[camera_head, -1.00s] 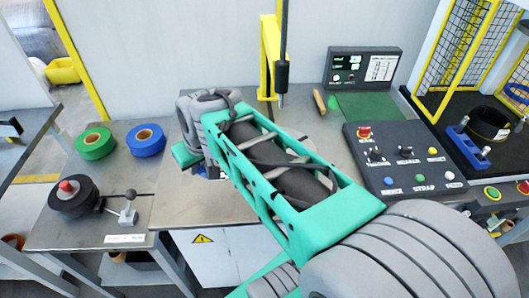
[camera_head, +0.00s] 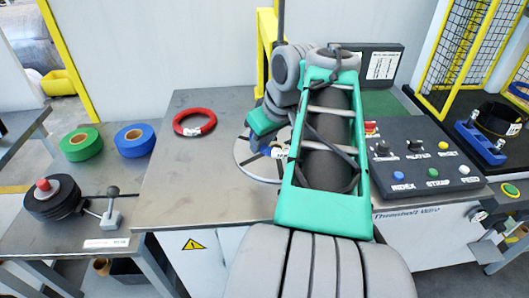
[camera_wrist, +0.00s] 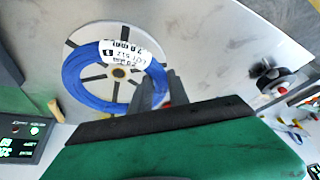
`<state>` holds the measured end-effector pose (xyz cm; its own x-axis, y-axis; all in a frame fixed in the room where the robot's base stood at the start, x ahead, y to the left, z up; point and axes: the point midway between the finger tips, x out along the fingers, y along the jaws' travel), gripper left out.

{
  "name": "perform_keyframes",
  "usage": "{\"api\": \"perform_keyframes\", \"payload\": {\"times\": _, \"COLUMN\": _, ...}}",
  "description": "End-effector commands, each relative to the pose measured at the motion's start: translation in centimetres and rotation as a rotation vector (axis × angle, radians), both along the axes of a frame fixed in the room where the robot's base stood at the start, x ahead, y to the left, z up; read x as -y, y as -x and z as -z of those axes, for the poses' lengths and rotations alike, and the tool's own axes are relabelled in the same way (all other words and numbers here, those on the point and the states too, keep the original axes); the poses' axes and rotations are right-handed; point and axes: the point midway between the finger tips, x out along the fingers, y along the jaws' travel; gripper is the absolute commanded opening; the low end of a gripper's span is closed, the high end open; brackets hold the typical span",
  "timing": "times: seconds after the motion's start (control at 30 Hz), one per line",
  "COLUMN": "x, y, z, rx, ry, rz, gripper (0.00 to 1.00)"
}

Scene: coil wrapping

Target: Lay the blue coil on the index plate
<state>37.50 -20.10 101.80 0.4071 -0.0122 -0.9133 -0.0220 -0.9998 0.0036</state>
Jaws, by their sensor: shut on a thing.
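The blue coil (camera_wrist: 84,83) carries a white printed label and shows in the wrist view in front of the round, pale, slotted index plate (camera_wrist: 77,45). The plate's hub shows through the coil's opening. My gripper (camera_wrist: 155,92) is shut on the coil's right side. I cannot tell whether the coil touches the plate or hangs above it. In the head view the index plate (camera_head: 246,160) is partly hidden by my arm, and only a bit of the blue coil shows beside my gripper (camera_head: 272,148).
A red coil (camera_head: 195,122) lies on the bench left of the plate. A green roll (camera_head: 81,144) and a blue roll (camera_head: 134,140) sit on the left table. A button panel (camera_head: 425,160) stands right of my arm. A yellow post (camera_head: 265,45) rises behind the plate.

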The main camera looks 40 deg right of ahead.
Motion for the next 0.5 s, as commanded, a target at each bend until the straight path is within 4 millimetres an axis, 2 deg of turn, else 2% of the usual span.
{"api": "perform_keyframes", "payload": {"times": 0.2, "x": 2.7, "y": -3.6, "z": 2.2, "rx": 0.000, "ry": -0.001, "rz": -0.001, "gripper": 0.00}}
{"api": "perform_keyframes", "payload": {"times": 0.3, "x": 3.5, "y": -4.6, "z": 4.1, "rx": -0.001, "ry": -0.002, "rz": -0.001, "gripper": 0.00}}
{"api": "perform_keyframes", "payload": {"times": 0.5, "x": 4.9, "y": -6.3, "z": 6.4, "rx": 0.001, "ry": 0.001, "rz": 0.000, "gripper": 0.00}}
